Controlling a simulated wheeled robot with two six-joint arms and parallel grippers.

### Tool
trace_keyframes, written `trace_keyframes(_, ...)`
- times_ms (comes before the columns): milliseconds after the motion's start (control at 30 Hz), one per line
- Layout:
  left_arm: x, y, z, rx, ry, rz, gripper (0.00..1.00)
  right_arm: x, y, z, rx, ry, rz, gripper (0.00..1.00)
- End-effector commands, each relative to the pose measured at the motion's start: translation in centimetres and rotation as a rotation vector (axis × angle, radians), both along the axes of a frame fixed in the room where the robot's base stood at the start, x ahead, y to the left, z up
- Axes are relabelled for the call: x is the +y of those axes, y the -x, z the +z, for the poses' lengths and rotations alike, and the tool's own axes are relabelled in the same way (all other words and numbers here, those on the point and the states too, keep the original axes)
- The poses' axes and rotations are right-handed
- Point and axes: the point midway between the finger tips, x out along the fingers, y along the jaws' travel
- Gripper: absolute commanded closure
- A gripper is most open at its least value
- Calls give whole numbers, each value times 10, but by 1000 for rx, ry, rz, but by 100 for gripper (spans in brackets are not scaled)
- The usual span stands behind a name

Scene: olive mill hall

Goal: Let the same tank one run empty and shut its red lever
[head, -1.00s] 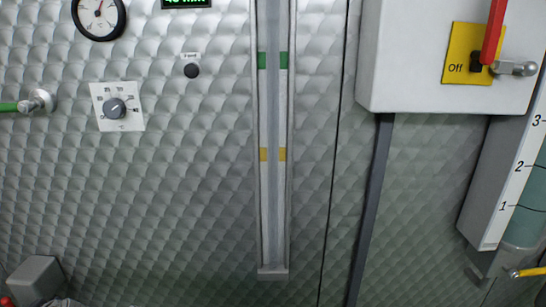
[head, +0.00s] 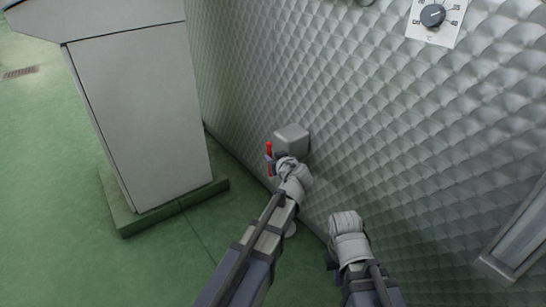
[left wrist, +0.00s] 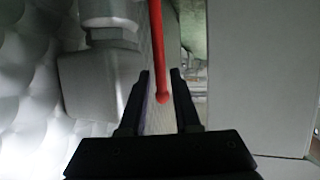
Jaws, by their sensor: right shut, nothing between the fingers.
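The red lever (head: 269,149) stands at a grey block (head: 292,138) low on the quilted metal tank wall (head: 400,130). In the head view my left gripper (head: 270,166) is at the lever, partly hidden by its own wrist. In the left wrist view the red lever (left wrist: 158,50) runs down between the spread fingers of my left gripper (left wrist: 160,82), with a gap on both sides. My right gripper (head: 331,258) is shut and empty, low in front of the tank wall. The valve's outlet is hidden, and I cannot see whether anything flows.
A grey cabinet (head: 135,110) on a green plinth (head: 150,220) stands left of the lever, leaving a narrow gap to the tank wall. A temperature dial (head: 432,15) is high on the wall. A metal channel (head: 515,240) ends at the right. The green floor (head: 50,150) is clear at left.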

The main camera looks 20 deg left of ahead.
Motion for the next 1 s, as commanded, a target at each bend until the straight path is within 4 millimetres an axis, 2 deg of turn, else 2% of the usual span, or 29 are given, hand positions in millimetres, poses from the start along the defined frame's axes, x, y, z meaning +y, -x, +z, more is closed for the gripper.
trace_keyframes(33, 5, -9, -7, 0, 1, 4, 69, 0, 0, -7, 0, 0, 0, 100)
trace_keyframes(233, 20, -30, -17, 0, 0, 2, 69, 0, 0, -17, -1, 0, 0, 100)
trace_keyframes(567, 23, -33, -17, 0, 0, 0, 69, 0, 0, -17, 0, 0, 0, 100)
trace_keyframes(833, 23, -33, -17, 0, 0, 0, 99, 0, 0, -17, 0, 0, 0, 100)
trace_keyframes(1000, 23, -33, -17, 1, 1, 0, 100, 0, 0, -17, 0, 0, 0, 100)
